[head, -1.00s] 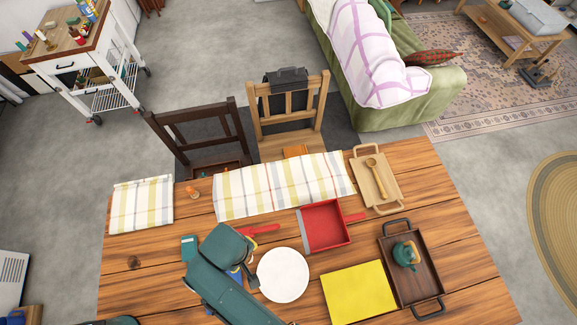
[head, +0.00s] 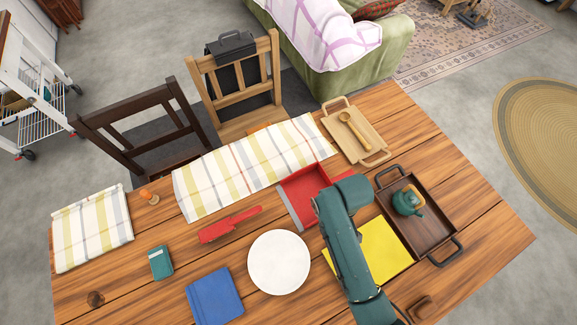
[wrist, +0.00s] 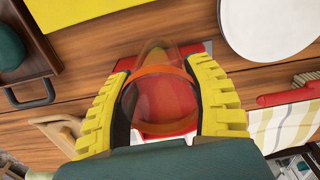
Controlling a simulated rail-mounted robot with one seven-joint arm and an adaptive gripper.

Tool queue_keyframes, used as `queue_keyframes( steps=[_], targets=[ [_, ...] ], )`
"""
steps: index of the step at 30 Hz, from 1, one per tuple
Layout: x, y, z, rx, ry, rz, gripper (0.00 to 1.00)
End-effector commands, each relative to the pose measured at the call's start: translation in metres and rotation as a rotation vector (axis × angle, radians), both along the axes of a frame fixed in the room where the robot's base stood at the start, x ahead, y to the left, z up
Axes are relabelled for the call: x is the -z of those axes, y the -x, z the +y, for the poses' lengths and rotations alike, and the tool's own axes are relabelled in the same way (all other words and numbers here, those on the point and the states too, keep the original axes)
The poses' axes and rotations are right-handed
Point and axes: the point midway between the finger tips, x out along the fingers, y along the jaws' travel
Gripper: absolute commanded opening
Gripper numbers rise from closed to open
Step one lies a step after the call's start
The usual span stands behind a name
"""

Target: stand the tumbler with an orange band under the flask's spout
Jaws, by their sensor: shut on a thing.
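My gripper (wrist: 165,100) is shut on the clear tumbler (wrist: 160,105), which has an orange band (wrist: 160,72), and its yellow fingers press both sides. In the head view, my teal arm hides the fingers and the tumbler. My arm's end is above the yellow mat and the red dustpan. A small teal vessel (head: 407,201), apparently the flask, stands in the dark wooden tray (head: 438,236) right of my arm. Part of it also shows at the left edge of the wrist view (wrist: 8,48). I cannot make out its spout clearly.
The yellow mat (head: 385,250) lies left of the tray. The red dustpan (head: 300,190) and a white plate (head: 279,262) lie left of my arm. A board (head: 368,140) with a wooden spoon is behind the tray. Bare wood shows right of the tray.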

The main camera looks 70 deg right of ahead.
Motion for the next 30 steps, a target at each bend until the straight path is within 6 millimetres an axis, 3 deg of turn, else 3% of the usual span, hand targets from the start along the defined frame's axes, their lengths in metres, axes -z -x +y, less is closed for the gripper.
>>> queue_keyframes(
  steps=[3, 9, 15, 25, 30],
  targets=[
    [0.01, 0.014, -0.006, 0.05, -0.001, 0.001, 0.19],
    [0.011, 0.015, -0.007, 0.054, -0.002, 0.002, 0.19],
    [0.053, 0.015, -0.006, 0.053, -0.005, 0.004, 0.19],
    [0.102, 0.015, -0.006, 0.052, -0.003, 0.002, 0.19],
    [0.108, 0.015, -0.007, 0.052, -0.001, 0.001, 0.19]
  ],
)
